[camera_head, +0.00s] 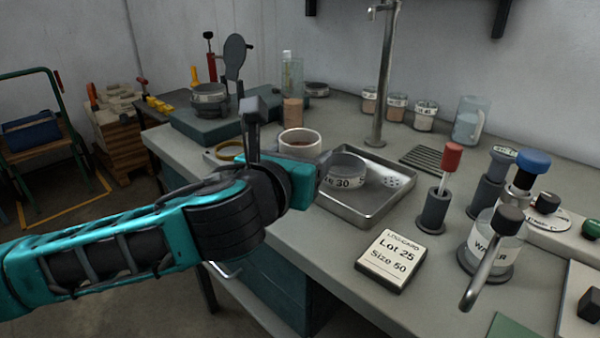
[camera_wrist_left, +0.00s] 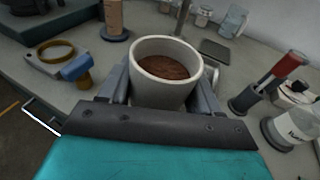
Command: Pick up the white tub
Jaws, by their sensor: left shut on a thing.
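The white tub (camera_head: 300,143) is a round cup with brown granular stuff inside. In the left wrist view the tub (camera_wrist_left: 165,86) stands upright between the two fingers of my left gripper (camera_wrist_left: 163,90), which are shut on its sides. In the head view my left gripper (camera_head: 306,170) reaches in from the left over the bench, and its wrist hides the lower part of the tub. I cannot tell whether the tub's base touches the bench. My right gripper is not in view.
A metal tray (camera_head: 368,205) with a labelled ring inside lies right of my gripper. A log card (camera_head: 392,260) lies in front of it. A red-handled tool (camera_head: 441,185) and a water jar (camera_head: 490,245) stand further right. A yellow ring (camera_wrist_left: 56,52) lies at the left.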

